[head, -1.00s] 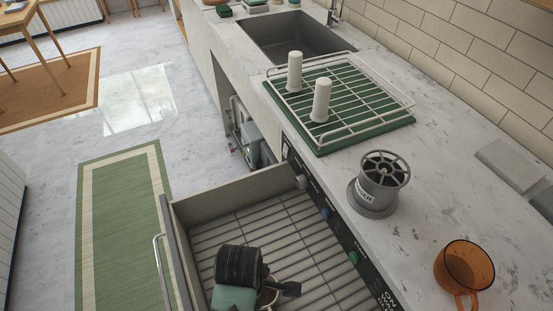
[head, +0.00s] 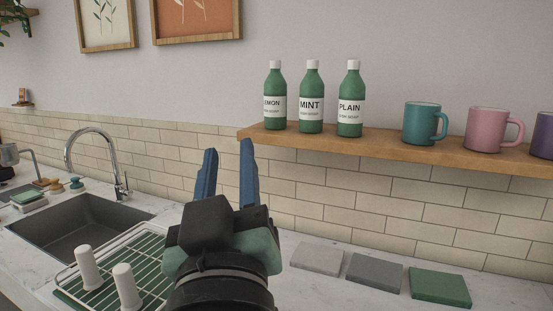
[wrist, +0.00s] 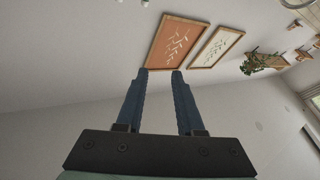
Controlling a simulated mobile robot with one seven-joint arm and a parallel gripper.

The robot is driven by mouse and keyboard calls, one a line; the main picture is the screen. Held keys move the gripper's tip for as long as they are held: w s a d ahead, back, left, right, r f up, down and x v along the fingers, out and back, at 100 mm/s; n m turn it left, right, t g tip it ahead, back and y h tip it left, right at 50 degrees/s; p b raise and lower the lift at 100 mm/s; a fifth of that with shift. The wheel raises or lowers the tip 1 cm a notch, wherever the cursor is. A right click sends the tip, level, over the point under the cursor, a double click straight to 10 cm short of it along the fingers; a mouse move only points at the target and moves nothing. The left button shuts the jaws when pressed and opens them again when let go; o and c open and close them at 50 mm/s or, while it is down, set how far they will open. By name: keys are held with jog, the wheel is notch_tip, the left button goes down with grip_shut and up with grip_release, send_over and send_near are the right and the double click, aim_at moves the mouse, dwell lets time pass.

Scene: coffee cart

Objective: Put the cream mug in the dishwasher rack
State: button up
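My gripper (head: 228,148) points upward in front of the tiled wall in the head view. Its two blue fingers stand apart with nothing between them; the wrist view (wrist: 161,73) shows the same empty gap. No cream mug can be made out in the current views. A white wire rack (head: 146,236) with two white posts stands on the counter, left of my gripper and partly hidden by my arm. I cannot tell whether it is the dishwasher rack.
A wooden shelf (head: 400,151) holds several green bottles, a teal mug (head: 420,124), a pink mug (head: 485,129) and a purple mug (head: 543,136). A sink (head: 75,228) lies at left. Grey and green flat blocks (head: 440,286) lie on the counter at right.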

jog(key=s+d+r+m+t+h, duration=0.2)
jog(key=s+d+r+m+t, duration=0.2)
jog(key=s+r, duration=0.5)
notch_tip(320, 180, up, 3)
jog(key=shift+d+m+t+h, duration=0.4)
jog(key=shift+d+t, duration=0.3)
jog(key=shift+d, duration=0.15)
notch_tip(320, 180, up, 5)
jog(key=p, duration=0.4)
jog(key=shift+f+p, duration=0.2)
jog(key=shift+p, duration=0.15)
jog(key=shift+a, duration=0.1)
